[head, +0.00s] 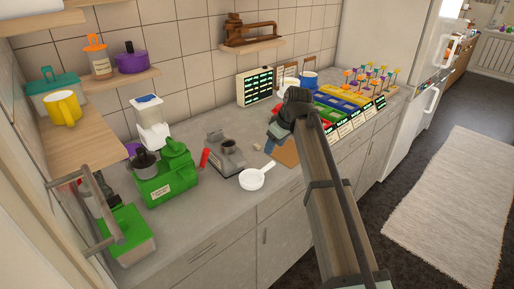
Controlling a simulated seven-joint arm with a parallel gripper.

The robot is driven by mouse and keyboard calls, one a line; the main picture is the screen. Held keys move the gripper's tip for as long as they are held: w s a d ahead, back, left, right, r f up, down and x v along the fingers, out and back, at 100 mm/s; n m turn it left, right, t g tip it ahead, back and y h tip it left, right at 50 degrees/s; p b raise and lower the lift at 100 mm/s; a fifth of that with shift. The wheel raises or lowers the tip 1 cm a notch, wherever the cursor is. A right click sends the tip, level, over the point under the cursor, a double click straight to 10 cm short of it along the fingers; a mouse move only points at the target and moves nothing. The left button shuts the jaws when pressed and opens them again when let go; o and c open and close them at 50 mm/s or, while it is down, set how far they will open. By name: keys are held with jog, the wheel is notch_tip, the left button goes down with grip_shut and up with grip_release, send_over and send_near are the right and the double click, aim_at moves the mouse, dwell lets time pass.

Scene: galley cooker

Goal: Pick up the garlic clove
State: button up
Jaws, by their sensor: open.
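A small pale beige lump (257,147), which looks like the garlic clove, lies on the grey worktop just left of my gripper. It is too small to make out in detail. My gripper (271,142) hangs at the end of the arm over the worktop, close to the right of the lump and apart from it in the picture. Its jaws are open, and I see nothing held in them. The fingertips are small and dark against the counter, and the arm hides part of the worktop behind it.
An orange-brown board (287,153) lies under the arm. A white pan (252,179) stands in front, with a grey appliance (224,157) and a green machine (167,175) to the left. Colored bins (345,97) fill the right. Bare worktop shows near the front edge.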

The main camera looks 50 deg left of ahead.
jog(key=m, duration=0.2)
send_near(258, 145)
jog(key=x, duration=0.8)
jog(key=shift+s+f, duration=0.15)
grip_shut()
dwell(0.6)
